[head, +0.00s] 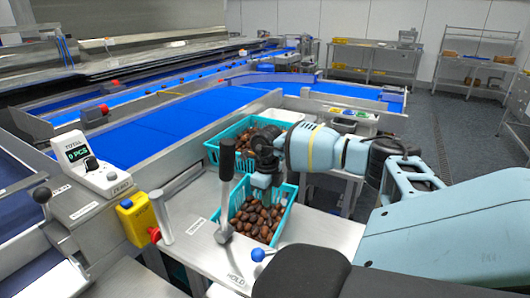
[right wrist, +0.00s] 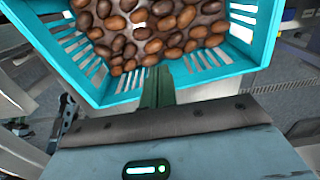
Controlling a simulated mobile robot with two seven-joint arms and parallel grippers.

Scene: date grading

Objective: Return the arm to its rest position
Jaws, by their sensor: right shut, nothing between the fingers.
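My right arm reaches in from the right in the head view. My right gripper (head: 262,192) points down over the far part of the near teal basket (head: 285,222), which holds many brown dates (head: 257,217). In the right wrist view, the fingers (right wrist: 158,85) are shut together with nothing between them. They overlap the basket's slotted wall (right wrist: 205,72) in that view, and I cannot tell whether they touch it. Loose dates (right wrist: 150,38) lie in the basket beyond the fingertips. My left gripper is not in view.
A second teal basket (head: 212,151) with dates stands just behind. A black-handled lever (head: 226,170) rises close left of the near basket. A yellow switch box (head: 136,220) and a counter display (head: 78,152) stand left. Blue conveyor belts (head: 160,130) run behind. Open floor lies at right.

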